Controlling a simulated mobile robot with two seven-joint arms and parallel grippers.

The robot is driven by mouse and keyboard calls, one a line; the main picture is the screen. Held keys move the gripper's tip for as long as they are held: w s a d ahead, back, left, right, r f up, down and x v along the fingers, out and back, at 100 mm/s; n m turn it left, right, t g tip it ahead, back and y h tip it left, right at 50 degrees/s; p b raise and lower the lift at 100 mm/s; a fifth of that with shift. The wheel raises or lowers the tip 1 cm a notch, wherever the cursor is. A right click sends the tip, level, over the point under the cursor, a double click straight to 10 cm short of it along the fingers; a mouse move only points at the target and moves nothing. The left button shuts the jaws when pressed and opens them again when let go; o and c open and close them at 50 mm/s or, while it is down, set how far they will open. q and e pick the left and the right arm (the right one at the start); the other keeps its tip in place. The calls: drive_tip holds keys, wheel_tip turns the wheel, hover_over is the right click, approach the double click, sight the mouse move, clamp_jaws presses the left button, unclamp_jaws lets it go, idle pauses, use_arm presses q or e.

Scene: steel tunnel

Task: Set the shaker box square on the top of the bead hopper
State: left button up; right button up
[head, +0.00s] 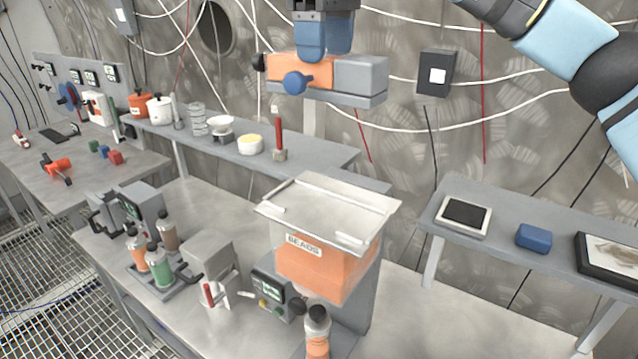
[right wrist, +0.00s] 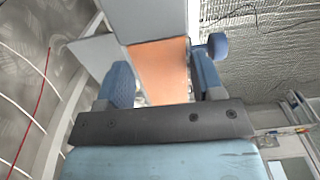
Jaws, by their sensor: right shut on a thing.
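The shaker box (head: 360,75) is a grey and orange block with a blue knob on its near side and a wide grey base. My right gripper (head: 325,45) comes down from the top of the head view and is shut on the box, holding it in the air. In the right wrist view, the box's orange part (right wrist: 160,70) lies between the two blue fingers. The bead hopper (head: 325,262), orange inside and labelled BEADS, stands on the bench below, with a pale rimmed top that is bare. The box is above and apart from it. My left gripper is not in view.
A bottle (head: 317,335) stands before the hopper, and a small control box (head: 275,295) is beside it. A back shelf (head: 320,157) holds pots. A right shelf (head: 500,235) holds a tablet and a blue block. Cables hang along the wall behind.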

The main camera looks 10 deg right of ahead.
sight(327, 89)
drive_tip(key=f, duration=0.3)
drive_tip(key=s+f, duration=0.1)
drive_tip(key=f, duration=0.2)
drive_tip(key=shift+s, duration=0.2)
drive_tip(key=f, duration=1.3)
drive_tip(key=shift+w+p, duration=0.3)
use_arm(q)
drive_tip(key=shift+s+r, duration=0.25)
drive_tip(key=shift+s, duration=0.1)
use_arm(e)
drive_tip(key=o, duration=1.2)
drive_tip(key=shift+f, duration=0.15)
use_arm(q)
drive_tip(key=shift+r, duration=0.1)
